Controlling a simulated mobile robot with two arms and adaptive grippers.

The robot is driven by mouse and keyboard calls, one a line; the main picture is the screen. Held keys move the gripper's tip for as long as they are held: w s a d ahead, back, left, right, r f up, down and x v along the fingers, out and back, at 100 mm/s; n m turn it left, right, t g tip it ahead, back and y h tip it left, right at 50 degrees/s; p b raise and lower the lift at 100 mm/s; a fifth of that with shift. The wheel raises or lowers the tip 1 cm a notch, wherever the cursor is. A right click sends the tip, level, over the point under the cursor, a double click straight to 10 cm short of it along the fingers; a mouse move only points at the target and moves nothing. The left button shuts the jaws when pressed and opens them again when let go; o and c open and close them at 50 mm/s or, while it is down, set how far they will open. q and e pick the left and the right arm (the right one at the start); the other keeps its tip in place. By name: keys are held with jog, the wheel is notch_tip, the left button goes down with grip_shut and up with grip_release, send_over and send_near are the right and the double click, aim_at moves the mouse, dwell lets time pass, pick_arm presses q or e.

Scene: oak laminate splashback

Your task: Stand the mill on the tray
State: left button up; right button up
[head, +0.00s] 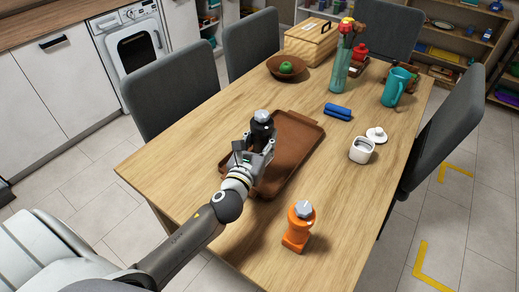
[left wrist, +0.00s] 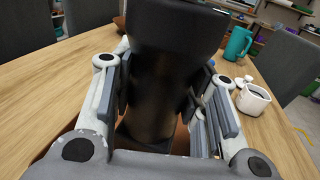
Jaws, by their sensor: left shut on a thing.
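The dark mill (head: 262,128) with a silver knob is upright over the left part of the brown tray (head: 303,127) in the head view. My left gripper (head: 258,155) is shut on it. My right gripper is not in view.
The wooden table (head: 190,150) also holds a white pot (head: 361,151), its lid (head: 377,134), a blue folded item (head: 338,111), a teal jug (head: 396,87), a glass vase (head: 341,70), a bowl (head: 287,68) with a green fruit and a wooden box (head: 311,42). The tray's right part is clear.

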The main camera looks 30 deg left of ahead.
aim_at(259, 141)
pick_arm(q)
jog(key=f, duration=0.1)
jog(key=w+a+f, duration=0.1)
jog(key=w+a+f+b, duration=0.1)
jog(key=shift+f, duration=0.2)
jog(key=shift+w+f+b, duration=0.15)
jog(key=shift+f+b, duration=0.5)
jog(key=shift+f, duration=1)
jog(key=shift+f, duration=0.2)
jog(key=o, duration=1.1)
